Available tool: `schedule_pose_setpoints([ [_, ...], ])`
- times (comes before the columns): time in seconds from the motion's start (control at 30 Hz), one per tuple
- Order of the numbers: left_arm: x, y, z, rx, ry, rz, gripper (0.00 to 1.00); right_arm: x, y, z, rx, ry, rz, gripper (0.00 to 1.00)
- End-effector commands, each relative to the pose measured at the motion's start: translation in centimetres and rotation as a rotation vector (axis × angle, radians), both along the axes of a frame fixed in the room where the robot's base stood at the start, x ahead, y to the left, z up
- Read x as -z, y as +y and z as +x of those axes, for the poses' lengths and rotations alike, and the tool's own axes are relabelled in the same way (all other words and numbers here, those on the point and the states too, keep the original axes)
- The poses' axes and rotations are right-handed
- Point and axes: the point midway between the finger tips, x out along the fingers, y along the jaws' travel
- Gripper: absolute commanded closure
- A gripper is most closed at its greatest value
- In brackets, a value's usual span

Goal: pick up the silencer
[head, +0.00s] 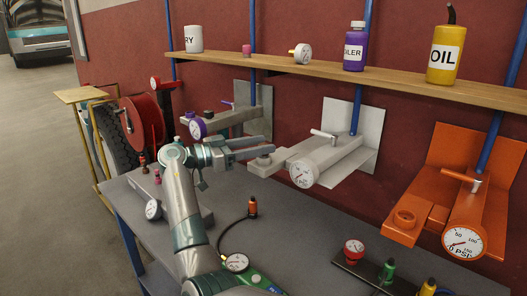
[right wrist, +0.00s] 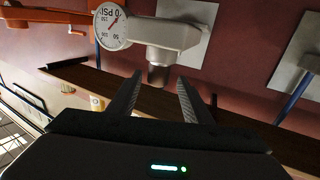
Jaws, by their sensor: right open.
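A short dark grey cylinder, which looks like the silencer (right wrist: 158,74), stands at the end of the white bracket (right wrist: 175,33) in the right wrist view. In the head view, the grey cylinder (head: 265,149) is at the left end of the white bracket (head: 325,158), partly covered by my right gripper. My right gripper (head: 262,145) is open with its fingers pointing at the cylinder. In the wrist view, the cylinder shows just beyond and between the two fingertips. I cannot tell whether they touch it. My left gripper is not in view.
A wooden shelf (head: 400,85) with an oil bottle (head: 445,55) and a purple bottle (head: 355,48) runs above. An orange bracket (head: 470,190) stands to the right, a grey one (head: 250,110) behind. The grey table (head: 300,235) below has hoses, gauges and small coloured parts.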

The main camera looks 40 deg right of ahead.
Motion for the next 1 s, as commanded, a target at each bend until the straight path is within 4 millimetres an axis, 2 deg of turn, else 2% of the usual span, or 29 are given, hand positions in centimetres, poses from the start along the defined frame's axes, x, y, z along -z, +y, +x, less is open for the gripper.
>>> schedule_pose_setpoints([
  [0.27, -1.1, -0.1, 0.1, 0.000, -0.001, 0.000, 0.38, -0.3, -0.8, -0.4, 0.001, 0.001, -0.001, 0.55],
  [0.6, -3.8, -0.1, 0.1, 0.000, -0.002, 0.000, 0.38, -0.3, -4.0, -1.7, 0.001, 0.002, 0.000, 0.55],
  [0.77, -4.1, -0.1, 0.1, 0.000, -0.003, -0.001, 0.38, -0.1, -4.8, -1.9, 0.000, 0.001, 0.000, 0.55],
  [1.0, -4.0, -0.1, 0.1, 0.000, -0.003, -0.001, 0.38, 0.0, -4.8, -1.9, 0.000, 0.001, 0.000, 0.55],
])
